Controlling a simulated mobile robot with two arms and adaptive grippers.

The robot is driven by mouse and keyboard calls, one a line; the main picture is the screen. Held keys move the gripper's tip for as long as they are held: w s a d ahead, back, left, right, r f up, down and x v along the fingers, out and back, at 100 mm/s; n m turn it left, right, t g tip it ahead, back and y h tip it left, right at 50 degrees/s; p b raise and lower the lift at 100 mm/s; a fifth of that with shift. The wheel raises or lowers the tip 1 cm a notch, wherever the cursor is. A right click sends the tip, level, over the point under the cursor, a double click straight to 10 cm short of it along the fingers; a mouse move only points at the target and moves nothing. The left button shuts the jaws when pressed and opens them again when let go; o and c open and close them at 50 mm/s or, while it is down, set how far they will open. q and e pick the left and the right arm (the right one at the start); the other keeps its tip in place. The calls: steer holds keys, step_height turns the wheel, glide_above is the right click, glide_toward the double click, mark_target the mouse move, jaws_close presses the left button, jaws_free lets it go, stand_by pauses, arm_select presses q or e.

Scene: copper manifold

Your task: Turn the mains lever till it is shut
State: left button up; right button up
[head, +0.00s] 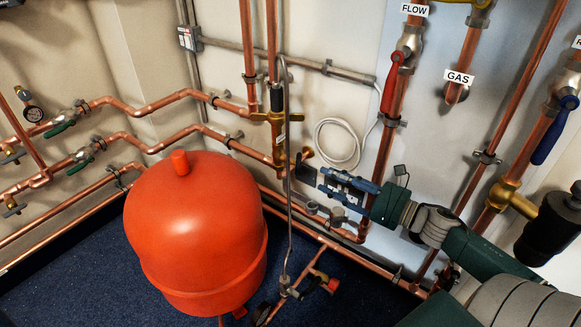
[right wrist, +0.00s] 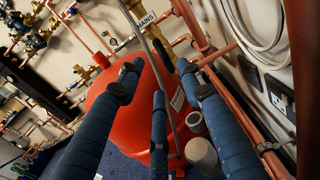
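The mains valve has a brass body (head: 272,117) on a copper pipe, left of centre in the head view. A dark upright handle (head: 277,98), apparently its lever, lies along the pipe. In the right wrist view the MAINS label (right wrist: 146,20) shows at the top, with a dark handle (right wrist: 162,54) below it that may be the lever. My right gripper (head: 318,182) is to the right of the valve and lower. Its blue fingers (right wrist: 157,80) are spread and empty, apart from the lever. My left gripper is out of view.
A large red vessel (head: 195,235) stands below and left of the valve. A thin grey braided hose (head: 289,200) runs down between the valve and my right gripper. A coiled white cable (head: 338,146) and the red FLOW lever (head: 389,88) are on the wall to the right.

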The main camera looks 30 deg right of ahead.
mark_target(300, 165)
steer(key=b+x, duration=0.3)
steer(key=x, duration=0.6)
steer(key=shift+w, duration=0.2)
jaws_close()
